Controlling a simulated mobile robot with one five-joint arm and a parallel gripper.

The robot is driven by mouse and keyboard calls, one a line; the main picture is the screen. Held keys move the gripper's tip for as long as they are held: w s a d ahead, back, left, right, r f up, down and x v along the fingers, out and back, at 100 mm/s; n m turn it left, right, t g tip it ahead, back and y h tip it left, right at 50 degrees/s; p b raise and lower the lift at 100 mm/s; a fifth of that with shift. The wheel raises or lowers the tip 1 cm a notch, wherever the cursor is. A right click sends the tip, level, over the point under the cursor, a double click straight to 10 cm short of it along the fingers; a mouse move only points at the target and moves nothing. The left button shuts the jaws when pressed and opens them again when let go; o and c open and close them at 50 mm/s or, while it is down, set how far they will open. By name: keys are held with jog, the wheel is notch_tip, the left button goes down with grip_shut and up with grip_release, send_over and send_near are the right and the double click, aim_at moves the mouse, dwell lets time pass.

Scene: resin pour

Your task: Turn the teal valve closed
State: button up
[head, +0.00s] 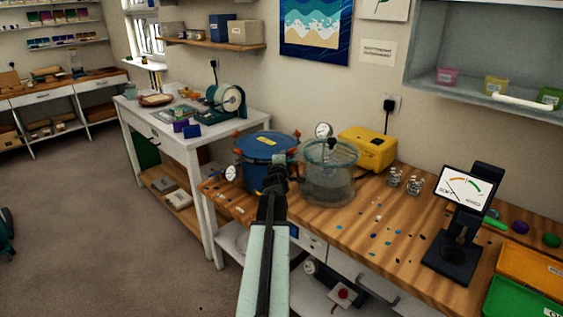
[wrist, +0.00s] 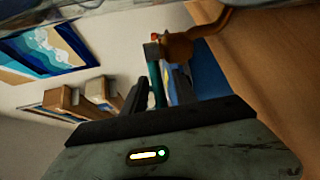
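A teal valve handle (wrist: 156,84) shows in the wrist view as a narrow upright bar beside an orange-brown fitting (wrist: 196,44). My gripper (wrist: 160,82) has its two dark fingers spread, with the teal bar between them and a gap visible on the right side. I cannot tell whether a finger touches the bar. In the head view my gripper (head: 279,162) is at the right side of the blue pot (head: 262,165), and I cannot make out the teal valve there; my gripper may cover it.
A clear chamber (head: 328,178) with a gauge stands just right of my gripper. A yellow case (head: 367,148) is behind it. Small jars (head: 404,182), scattered chips and a dial stand (head: 462,215) are farther right on the wooden bench (head: 345,225). A white table (head: 190,142) is left.

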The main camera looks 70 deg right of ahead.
jog(key=shift+a, duration=0.1)
jog(key=p+v, duration=0.1)
jog(key=v, duration=0.6)
jog(key=shift+a+r, duration=0.1)
jog(key=shift+a, duration=0.25)
jog(key=shift+d, duration=0.1)
jog(key=shift+c, duration=0.2)
